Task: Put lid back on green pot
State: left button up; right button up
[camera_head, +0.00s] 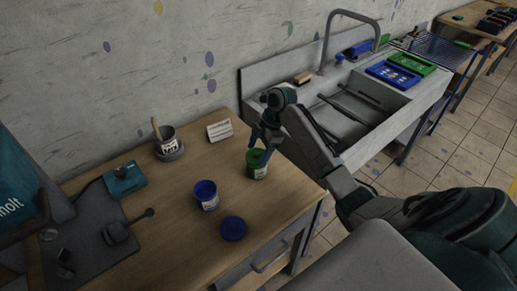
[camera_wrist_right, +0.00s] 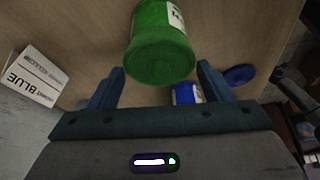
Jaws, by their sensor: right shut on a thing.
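The green pot (camera_head: 257,172) stands upright near the right end of the wooden table. In the right wrist view the pot (camera_wrist_right: 154,16) has a white label and the green lid (camera_wrist_right: 160,60) covers its end; I cannot tell whether the lid is fully seated. My right gripper (camera_head: 261,150) reaches down over the pot from above. In the wrist view the right gripper's fingers (camera_wrist_right: 160,70) are on either side of the lid and shut on it. My left gripper is not in view.
A blue pot (camera_head: 206,196) stands open in front of the green pot, with a blue lid (camera_head: 233,229) lying nearby. A white label card (camera_head: 219,131) and a dark pot with a stick (camera_head: 168,145) are behind. A sink (camera_head: 350,115) is at the right.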

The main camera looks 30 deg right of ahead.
dwell(0.8)
jog(key=o, duration=1.1)
jog(key=shift+c, duration=0.2)
jog(key=shift+r+p, duration=0.15)
jog(key=shift+p, duration=0.25)
jog(key=shift+r+p, duration=3.15)
jog(key=shift+r, duration=0.2)
